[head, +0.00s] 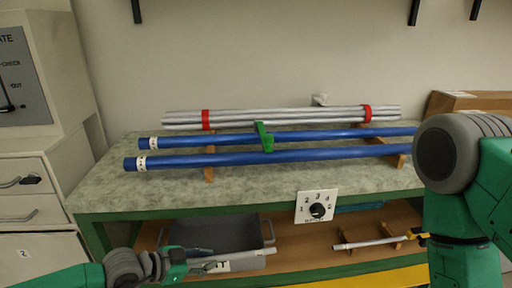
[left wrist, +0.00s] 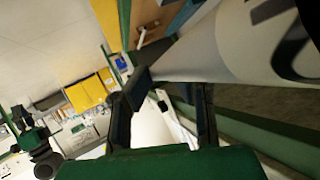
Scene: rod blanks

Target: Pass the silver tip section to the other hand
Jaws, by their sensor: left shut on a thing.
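My left gripper (head: 178,265) is low at the front left in the head view, in front of the grey bin. It is shut on the silver tip section (head: 238,254), a thin pale rod that points right and slightly up. In the left wrist view the two dark fingers (left wrist: 170,100) show, with a large pale cylinder (left wrist: 225,45) bearing a black mark close to them, seemingly the held rod. My right arm shows large at the right of the head view; its gripper is out of view.
Two blue rods (head: 300,136) with a green clamp (head: 264,137) and a red-banded silver bundle (head: 285,115) rest on the bench (head: 105,193). Below are a grey bin (head: 262,224), a dial (head: 317,209) and another pale rod (head: 368,243) on a small rack. A cardboard box (head: 465,102) stands back right.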

